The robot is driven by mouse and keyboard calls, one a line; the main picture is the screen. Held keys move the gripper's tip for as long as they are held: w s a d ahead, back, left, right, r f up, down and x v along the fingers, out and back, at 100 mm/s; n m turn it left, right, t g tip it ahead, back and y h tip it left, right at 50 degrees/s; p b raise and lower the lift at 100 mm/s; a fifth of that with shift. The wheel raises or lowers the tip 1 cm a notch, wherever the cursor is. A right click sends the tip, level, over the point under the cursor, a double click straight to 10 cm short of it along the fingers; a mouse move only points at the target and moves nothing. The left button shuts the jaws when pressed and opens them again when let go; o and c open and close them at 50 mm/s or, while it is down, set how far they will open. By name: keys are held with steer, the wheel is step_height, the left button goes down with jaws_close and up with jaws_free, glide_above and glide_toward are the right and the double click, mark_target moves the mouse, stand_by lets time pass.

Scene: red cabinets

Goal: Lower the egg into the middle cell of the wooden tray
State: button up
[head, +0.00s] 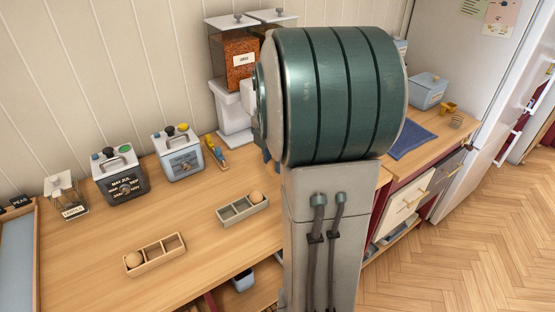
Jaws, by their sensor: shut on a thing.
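The wooden tray (163,262) lies on the left part of the counter in the head view. It is a pale wooden strip with three cells in a row. A brown egg (133,259) sits in its left end cell; the middle and right cells look empty. A greyish three-cell tray (238,217) lies further back to the right, with another brown egg (256,197) in its right end cell. My arm's large green and grey links fill the middle of the view. My gripper is hidden behind them, and so is anything it may hold.
A cereal dispenser (232,85) stands behind my arm. A blue cloth (410,139) lies on the right-hand counter. The wooden counter (85,265) is clear around the wooden tray.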

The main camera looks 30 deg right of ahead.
steer(key=w+a+f+b, duration=0.1)
steer(key=a+f, duration=0.1)
steer(key=a, duration=1.4)
steer(key=w+a+f+b, duration=0.1)
steer(key=a+f, duration=0.1)
steer(key=a, duration=1.5)
steer(key=shift+a+f, duration=0.15)
steer(key=shift+a, duration=0.1)
steer(key=shift+w, duration=0.1)
steer(key=shift+f+b, duration=0.15)
steer(key=shift+b, duration=0.15)
steer(key=shift+f+b, duration=0.6)
steer(key=shift+f, duration=0.35)
steer(key=shift+f+b, duration=1.75)
steer(key=shift+f, duration=0.85)
steer(key=o, duration=0.7)
steer(key=shift+r, duration=0.1)
